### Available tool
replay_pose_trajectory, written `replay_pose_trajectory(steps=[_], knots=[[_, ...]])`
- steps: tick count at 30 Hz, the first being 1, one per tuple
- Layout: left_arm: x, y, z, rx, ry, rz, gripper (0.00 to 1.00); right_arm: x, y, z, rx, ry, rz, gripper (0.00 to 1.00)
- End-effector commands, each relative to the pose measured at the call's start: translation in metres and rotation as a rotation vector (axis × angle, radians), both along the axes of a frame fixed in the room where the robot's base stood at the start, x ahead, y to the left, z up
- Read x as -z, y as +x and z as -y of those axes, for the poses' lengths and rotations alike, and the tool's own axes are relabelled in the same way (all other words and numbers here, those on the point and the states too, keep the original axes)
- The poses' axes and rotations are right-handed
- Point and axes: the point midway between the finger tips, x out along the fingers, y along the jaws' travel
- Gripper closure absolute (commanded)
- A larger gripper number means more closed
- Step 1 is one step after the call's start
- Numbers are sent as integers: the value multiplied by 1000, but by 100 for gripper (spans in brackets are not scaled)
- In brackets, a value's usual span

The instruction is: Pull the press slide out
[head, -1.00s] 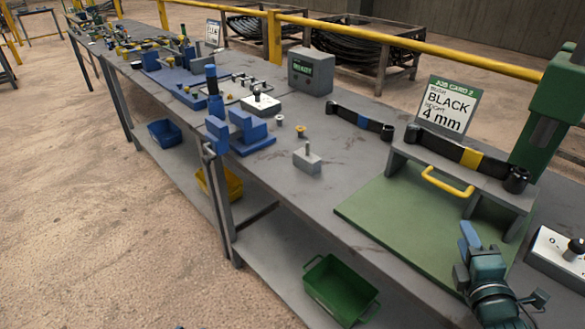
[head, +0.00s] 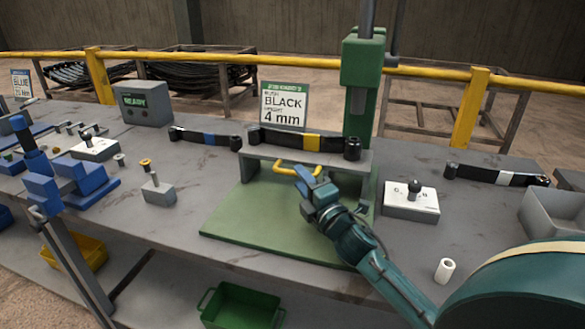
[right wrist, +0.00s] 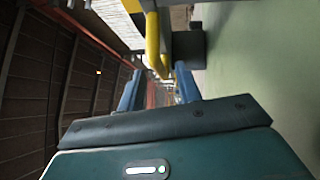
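The press slide (head: 359,163) is a grey plate with a yellow handle (head: 290,166) on its front, low in front of the green press (head: 362,85). A black strip (head: 280,138) with a yellow band lies along its top. My right gripper (head: 306,178) is at the handle's right part, its blue fingers pointing toward it. In the right wrist view, the fingers (right wrist: 158,88) stand apart, with the yellow handle (right wrist: 153,38) ahead between them. I cannot tell whether they touch it. My left gripper is not in view.
A grey block with a pin (head: 158,192) stands left. A job card (head: 284,104) reads black, 4 mm.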

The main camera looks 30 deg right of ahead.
Motion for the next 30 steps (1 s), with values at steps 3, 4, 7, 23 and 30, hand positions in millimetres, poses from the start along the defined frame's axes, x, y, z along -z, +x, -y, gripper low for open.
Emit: replay_pose_trajectory(steps=[3,4,7,23,30], knots=[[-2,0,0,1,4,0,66,-4,22,2,0,-1,2,66],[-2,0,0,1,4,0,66,-5,27,2,0,-1,2,66],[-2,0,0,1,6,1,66,-5,38,3,0,0,1,66],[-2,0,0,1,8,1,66,-6,50,3,-1,0,0,71],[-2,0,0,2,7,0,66,-7,50,3,-1,0,1,91]])
